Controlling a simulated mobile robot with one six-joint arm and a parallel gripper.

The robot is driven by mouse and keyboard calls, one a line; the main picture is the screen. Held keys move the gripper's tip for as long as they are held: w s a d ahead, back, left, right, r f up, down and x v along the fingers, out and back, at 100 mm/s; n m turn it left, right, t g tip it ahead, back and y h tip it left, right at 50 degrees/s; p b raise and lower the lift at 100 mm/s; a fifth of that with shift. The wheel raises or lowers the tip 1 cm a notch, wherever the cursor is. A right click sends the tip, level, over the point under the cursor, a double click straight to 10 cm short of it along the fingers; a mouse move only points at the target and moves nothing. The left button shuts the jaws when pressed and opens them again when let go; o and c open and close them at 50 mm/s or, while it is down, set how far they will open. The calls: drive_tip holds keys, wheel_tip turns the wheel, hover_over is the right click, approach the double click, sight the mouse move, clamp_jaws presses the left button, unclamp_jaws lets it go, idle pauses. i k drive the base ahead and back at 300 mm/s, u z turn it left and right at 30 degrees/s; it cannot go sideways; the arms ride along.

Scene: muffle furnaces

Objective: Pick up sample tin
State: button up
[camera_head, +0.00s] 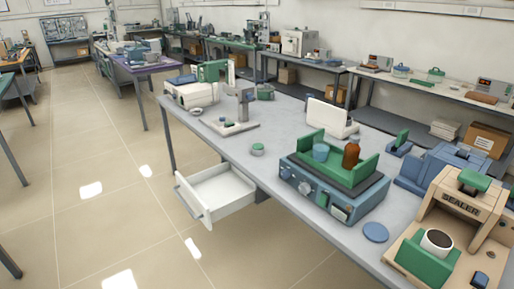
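An open round white tin (437,241) with dark contents sits upright on the green holder at the front of the machine marked SEALER (461,209), at the right. A small round green-topped container (258,150) stands alone on the grey bench, left of the blue machine. I cannot tell for certain which of these is the sample tin; the white one looks most like an open tin. A flat blue disc (375,232) lies on the bench, left of the sealer. My gripper is not in view.
A blue machine (333,187) carries a green cradle with a brown bottle (351,153) and a blue cup (320,151). An open white drawer (218,192) sticks out from the bench's front. The bench (290,116) has bare room near its middle. The tiled floor (110,195) is clear at left.

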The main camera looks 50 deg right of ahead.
sight(258, 149)
drive_tip(key=z, duration=0.3)
drive_tip(key=i, duration=1.45)
drive_tip(key=u, duration=0.4)
